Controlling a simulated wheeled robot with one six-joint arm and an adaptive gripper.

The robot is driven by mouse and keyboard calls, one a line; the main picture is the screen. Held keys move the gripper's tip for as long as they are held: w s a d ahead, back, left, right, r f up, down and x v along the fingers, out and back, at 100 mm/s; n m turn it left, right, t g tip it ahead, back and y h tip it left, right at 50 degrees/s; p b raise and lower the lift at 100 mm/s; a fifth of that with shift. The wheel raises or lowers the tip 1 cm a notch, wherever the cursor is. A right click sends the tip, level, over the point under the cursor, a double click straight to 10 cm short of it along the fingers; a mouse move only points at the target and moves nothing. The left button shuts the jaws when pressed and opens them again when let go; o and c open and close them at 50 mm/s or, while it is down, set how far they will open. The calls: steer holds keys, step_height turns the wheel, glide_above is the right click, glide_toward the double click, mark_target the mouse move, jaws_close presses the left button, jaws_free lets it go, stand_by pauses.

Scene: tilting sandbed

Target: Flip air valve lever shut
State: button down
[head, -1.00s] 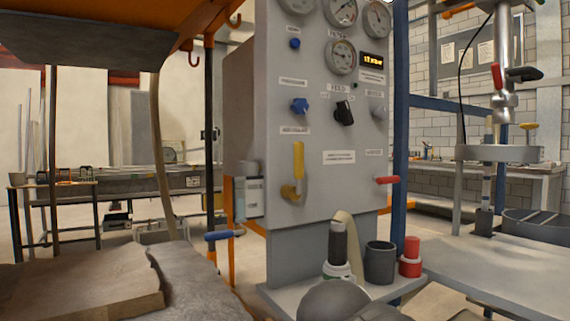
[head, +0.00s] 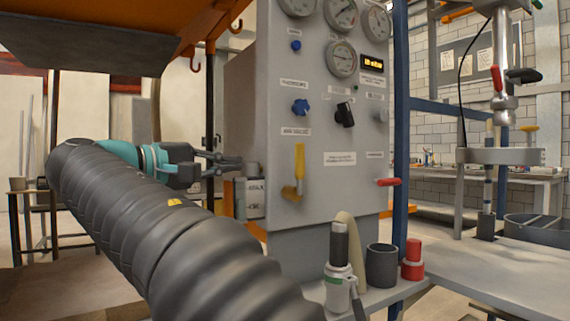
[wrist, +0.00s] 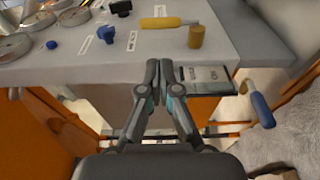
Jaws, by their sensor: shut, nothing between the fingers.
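A yellow lever (head: 299,165) stands upright on the front of the grey panel, its pivot at the lower end. In the wrist view the yellow lever (wrist: 168,22) lies across the top, with its round pivot stub (wrist: 196,37) at the right. A red lever (head: 388,181) sticks out sideways at the panel's right edge. A blue-handled lever (wrist: 262,110) shows at the right of the wrist view; my arm hides its place in the head view. The labels are too small to read. My gripper (head: 238,163) is shut and empty, left of the yellow lever and apart from it.
The grey panel (head: 335,215) also carries gauges, a blue knob (head: 300,107) and a black knob (head: 344,114). A grey box (head: 250,197) is on its left side, near my gripper. A dark cup (head: 381,265) and a red fitting (head: 412,260) stand on the ledge below.

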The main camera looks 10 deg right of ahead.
mark_target(297, 161)
steer(key=shift+d, duration=0.15)
steer(key=x, duration=1.4)
steer(key=shift+f, duration=0.1)
